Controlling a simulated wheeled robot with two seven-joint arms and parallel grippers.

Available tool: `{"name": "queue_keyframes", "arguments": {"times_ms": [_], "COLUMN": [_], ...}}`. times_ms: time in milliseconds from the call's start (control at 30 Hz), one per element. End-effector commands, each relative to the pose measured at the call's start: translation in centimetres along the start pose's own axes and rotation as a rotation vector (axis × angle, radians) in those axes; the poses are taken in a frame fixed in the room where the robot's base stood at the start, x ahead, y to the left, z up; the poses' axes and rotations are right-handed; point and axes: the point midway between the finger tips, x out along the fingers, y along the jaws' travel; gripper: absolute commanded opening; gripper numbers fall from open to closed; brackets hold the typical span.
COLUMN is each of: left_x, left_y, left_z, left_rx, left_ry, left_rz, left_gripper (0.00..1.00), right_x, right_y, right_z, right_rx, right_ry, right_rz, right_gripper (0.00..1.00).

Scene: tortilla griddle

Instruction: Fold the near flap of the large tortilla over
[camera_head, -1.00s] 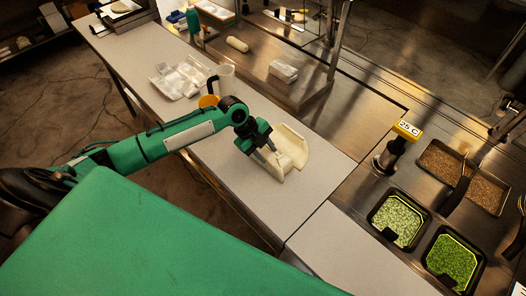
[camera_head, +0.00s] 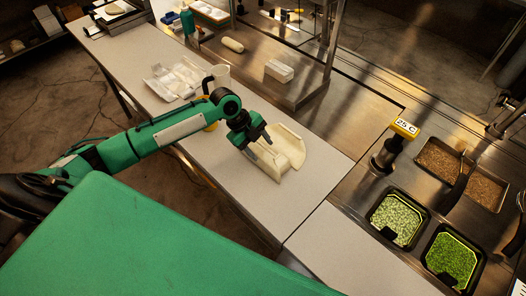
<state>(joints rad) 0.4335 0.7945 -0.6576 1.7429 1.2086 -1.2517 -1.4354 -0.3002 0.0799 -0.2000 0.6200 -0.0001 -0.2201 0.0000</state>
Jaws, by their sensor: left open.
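The large tortilla (camera_head: 282,158) lies on the light grey counter, pale cream, with its far and near sides standing up like a trough. My left gripper (camera_head: 262,138) is open, just above the near left part of the tortilla. Its fingers cover part of the near flap, and I cannot tell whether they touch it. My right gripper is not in view.
The counter (camera_head: 318,172) is clear right of the tortilla. Food pans (camera_head: 397,219) and a yellow-topped temperature display (camera_head: 405,129) are at the right.

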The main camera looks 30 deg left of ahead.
Motion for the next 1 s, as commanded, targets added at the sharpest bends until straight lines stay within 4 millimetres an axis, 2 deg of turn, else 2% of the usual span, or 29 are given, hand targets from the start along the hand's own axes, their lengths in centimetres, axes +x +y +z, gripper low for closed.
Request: {"name": "queue_keyframes", "arguments": {"times_ms": [33,300,500,700,1000], "left_x": [-0.9,-7.0,-10.0,-11.0,-11.0], "left_y": [0.1,-0.1,-0.1,-0.2,-0.2], "left_z": [0.3,0.3,0.1,0.0,0.0], "left_rx": [0.003,0.002,0.002,0.002,0.001], "left_ry": [-0.004,-0.004,0.0,0.0,0.001], "left_rz": [-0.002,-0.001,0.001,0.002,0.002], "left_gripper": [0.53,0.53,0.53,0.53,0.53], "right_x": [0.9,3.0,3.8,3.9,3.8], "right_y": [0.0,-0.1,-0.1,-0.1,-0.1], "right_z": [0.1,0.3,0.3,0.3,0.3], "right_rx": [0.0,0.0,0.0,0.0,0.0], "right_ry": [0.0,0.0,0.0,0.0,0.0], "right_rz": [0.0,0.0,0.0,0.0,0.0], "right_gripper": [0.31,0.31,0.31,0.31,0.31]}}
